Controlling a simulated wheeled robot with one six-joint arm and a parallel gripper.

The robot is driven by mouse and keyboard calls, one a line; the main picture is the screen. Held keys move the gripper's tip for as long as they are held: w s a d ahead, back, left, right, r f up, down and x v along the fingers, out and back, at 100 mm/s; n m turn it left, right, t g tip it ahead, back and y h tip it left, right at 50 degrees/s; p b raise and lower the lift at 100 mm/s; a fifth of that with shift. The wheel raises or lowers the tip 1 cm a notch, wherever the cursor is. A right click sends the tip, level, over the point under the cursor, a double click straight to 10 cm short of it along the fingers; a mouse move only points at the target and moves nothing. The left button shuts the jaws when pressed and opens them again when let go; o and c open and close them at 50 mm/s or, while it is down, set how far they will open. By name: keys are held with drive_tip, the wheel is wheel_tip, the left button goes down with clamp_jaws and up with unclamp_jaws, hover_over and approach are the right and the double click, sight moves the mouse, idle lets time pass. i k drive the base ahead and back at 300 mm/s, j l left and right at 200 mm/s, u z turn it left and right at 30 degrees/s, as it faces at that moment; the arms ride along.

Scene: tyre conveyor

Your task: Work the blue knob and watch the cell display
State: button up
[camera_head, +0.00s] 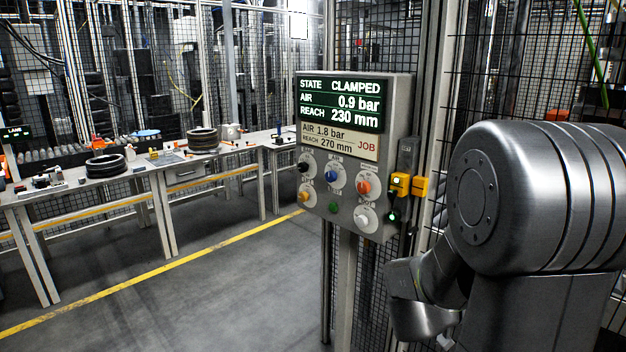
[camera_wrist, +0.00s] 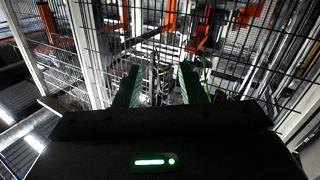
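The blue knob (camera_head: 332,175) is on the grey control panel (camera_head: 398,95), in the upper row between a black knob and an orange-red knob. The cell display (camera_head: 340,103) above reads STATE CLAMPED, AIR 0.9 bar, REACH 230 mm. A pale JOB plate (camera_head: 340,140) below it reads AIR 1.8 bar, REACH 270 mm. My gripper (camera_wrist: 158,76) shows in the wrist view with its two green fingers apart and nothing between them. It faces wire mesh, and neither knob nor panel shows there. In the head view my arm is right of the panel; the fingers are not visible.
A yellow switch box (camera_head: 410,185) sticks out at the panel's right edge. Wire mesh fencing stands behind the panel. Benches with tyres (camera_head: 106,165) stand at the left. The floor (camera_head: 235,270) between the benches and the panel is clear, with a yellow line across it.

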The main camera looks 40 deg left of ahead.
sight(331, 176)
drive_tip(key=i+j+u, duration=0.2)
drive_tip(key=j+u, duration=0.25)
drive_tip(key=i+j+u, duration=0.25)
drive_tip(key=u, duration=0.25)
drive_tip(key=i+j+u, duration=0.1)
drive_tip(key=i+j, duration=0.6)
drive_tip(key=i, duration=0.05)
